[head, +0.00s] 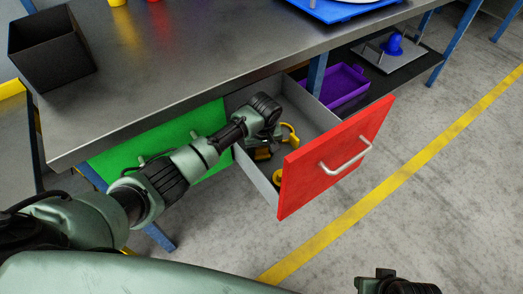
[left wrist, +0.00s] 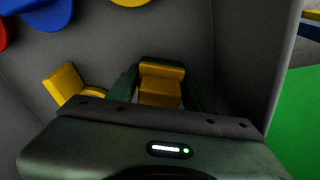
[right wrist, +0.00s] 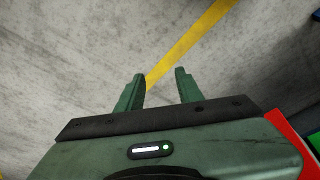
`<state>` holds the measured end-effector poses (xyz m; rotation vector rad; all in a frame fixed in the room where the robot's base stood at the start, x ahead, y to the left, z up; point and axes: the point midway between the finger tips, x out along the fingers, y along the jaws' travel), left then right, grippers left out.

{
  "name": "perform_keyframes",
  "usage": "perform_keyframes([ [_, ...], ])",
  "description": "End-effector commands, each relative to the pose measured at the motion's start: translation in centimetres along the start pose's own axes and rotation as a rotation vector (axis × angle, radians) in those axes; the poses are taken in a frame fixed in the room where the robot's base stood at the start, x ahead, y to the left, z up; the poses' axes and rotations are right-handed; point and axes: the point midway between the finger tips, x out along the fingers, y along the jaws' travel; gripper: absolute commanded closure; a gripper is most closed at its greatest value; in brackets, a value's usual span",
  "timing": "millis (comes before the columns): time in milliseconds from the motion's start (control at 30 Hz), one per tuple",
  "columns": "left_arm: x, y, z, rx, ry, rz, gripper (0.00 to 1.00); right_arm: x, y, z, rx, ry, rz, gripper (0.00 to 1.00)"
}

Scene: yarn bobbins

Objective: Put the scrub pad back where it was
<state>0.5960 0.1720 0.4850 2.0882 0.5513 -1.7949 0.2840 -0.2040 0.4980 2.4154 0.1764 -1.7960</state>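My left gripper (left wrist: 162,88) reaches down into the open drawer. Its two fingers stand on either side of a yellow block (left wrist: 161,78), with little or no gap. I cannot tell whether the fingers grip it, or whether this block is the scrub pad. A second yellow piece (left wrist: 64,84) lies to its left in the left wrist view. In the head view, yellow pieces (head: 264,153) show beside the left gripper in the drawer, partly hidden by it. My right gripper (right wrist: 161,90) is open and empty above the floor.
The red-fronted drawer (head: 325,170) stands pulled out below the steel worktop (head: 170,75). A green front (head: 125,150) is to its left. A purple tray (head: 340,88) sits on the shelf behind. A black bin (head: 50,50) stands on the worktop. The floor at right is clear.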

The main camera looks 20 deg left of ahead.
Motion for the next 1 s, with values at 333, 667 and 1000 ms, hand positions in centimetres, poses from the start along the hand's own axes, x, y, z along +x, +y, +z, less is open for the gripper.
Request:
perform_keyframes([
  [333,-0.1,0.0,0.0,0.000,0.000,0.001,0.29,0.0,0.0,0.0,0.000,0.000,0.000,0.64],
  [667,-3.1,0.1,-0.1,0.001,0.001,0.002,0.29,3.0,-0.2,0.5,-0.002,-0.020,-0.004,0.64],
  [1000,-9.4,0.1,-0.1,0.001,0.001,0.003,0.29,9.5,-0.6,3.0,-0.008,-0.057,-0.010,0.64],
])
